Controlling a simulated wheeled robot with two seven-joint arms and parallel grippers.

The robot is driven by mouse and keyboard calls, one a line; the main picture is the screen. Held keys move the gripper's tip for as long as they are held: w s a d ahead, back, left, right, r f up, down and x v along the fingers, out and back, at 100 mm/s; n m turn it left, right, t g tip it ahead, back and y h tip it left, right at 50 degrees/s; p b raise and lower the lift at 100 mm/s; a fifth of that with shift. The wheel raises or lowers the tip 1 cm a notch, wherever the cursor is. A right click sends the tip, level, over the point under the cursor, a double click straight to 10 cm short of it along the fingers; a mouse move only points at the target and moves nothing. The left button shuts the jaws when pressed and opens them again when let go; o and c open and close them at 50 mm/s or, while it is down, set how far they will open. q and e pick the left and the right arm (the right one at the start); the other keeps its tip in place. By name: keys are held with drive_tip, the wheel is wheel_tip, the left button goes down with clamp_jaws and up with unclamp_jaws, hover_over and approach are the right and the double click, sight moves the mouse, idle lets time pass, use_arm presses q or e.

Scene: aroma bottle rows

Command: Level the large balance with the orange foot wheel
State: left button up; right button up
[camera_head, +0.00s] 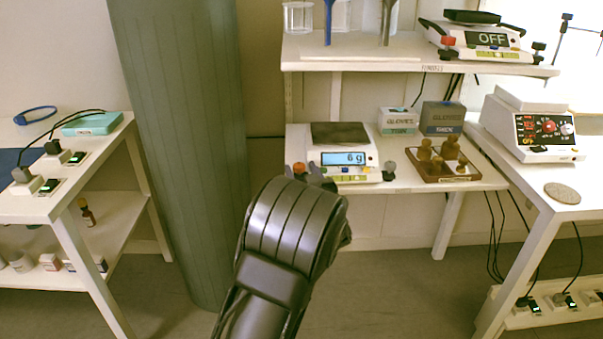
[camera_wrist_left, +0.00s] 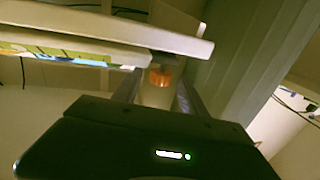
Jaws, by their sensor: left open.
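The large balance (camera_head: 350,174) stands on the white bench at centre, with a dark pan and a display reading 6 g. Its orange foot wheel (camera_head: 299,168) is at its front left corner, and a grey wheel (camera_head: 389,169) is at the front right. My left gripper (camera_head: 312,178) is at that front left corner, its fingers partly hidden behind my wrist. In the left wrist view the orange wheel (camera_wrist_left: 161,77) shows between the two open fingers; I cannot tell whether they touch it. My right gripper is in neither view.
A wooden weight block (camera_head: 452,174) and glove boxes (camera_head: 441,117) stand right of the balance. A shelf (camera_head: 390,52) above holds another balance reading OFF (camera_head: 487,39). A grey-green column (camera_head: 185,140) stands close on the left. A hotplate-like device (camera_head: 530,130) sits on the right table.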

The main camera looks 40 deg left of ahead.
use_arm(q)
clamp_jaws()
idle(0.5)
